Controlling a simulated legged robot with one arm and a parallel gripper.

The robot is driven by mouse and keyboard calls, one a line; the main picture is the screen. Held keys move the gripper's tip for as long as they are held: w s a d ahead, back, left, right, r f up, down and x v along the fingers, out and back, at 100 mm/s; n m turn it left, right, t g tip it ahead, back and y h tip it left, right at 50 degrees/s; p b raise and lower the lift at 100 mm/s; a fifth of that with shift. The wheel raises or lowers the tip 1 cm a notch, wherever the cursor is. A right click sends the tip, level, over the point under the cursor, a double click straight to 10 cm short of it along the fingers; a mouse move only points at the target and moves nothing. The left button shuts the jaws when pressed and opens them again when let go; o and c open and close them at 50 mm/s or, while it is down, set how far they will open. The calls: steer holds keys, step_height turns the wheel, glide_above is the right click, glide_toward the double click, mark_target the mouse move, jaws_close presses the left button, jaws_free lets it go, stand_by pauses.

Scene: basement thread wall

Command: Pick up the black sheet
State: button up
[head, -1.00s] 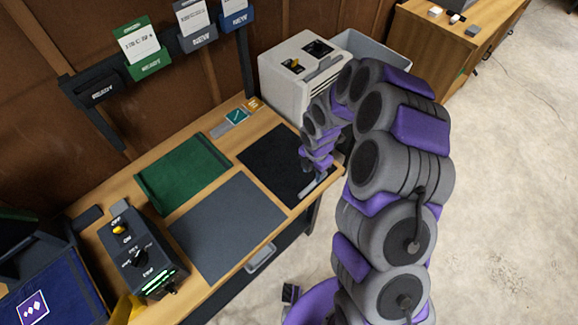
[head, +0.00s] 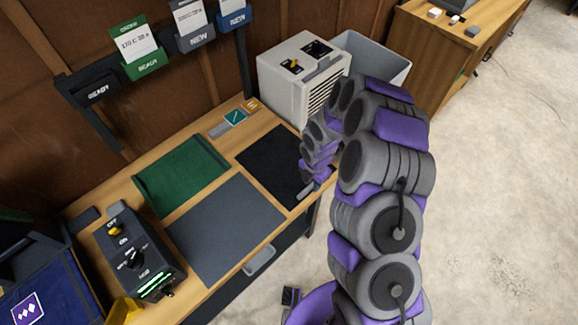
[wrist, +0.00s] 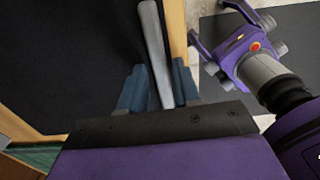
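The black sheet (head: 268,163) lies flat at the right end of the wooden desk in the head view. A grey bar (head: 306,191) runs along its right edge. In the wrist view the sheet (wrist: 65,60) fills the left side, with the bar (wrist: 154,45) along its edge. My gripper (wrist: 158,82) has its blue fingers apart, one on each side of the bar. The gaps to the bar look small; I cannot tell whether the fingers touch it. In the head view my arm hides most of the gripper.
A green sheet (head: 181,174) and a grey sheet (head: 226,230) lie left of the black one. A beige machine (head: 293,85) and a grey bin (head: 375,60) stand behind. A black control box (head: 138,258) sits at the left. Open floor lies right.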

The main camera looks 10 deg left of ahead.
steer(key=shift+d, duration=0.15)
steer(key=c, duration=0.3)
jaws_close()
steer(key=shift+a, duration=0.2)
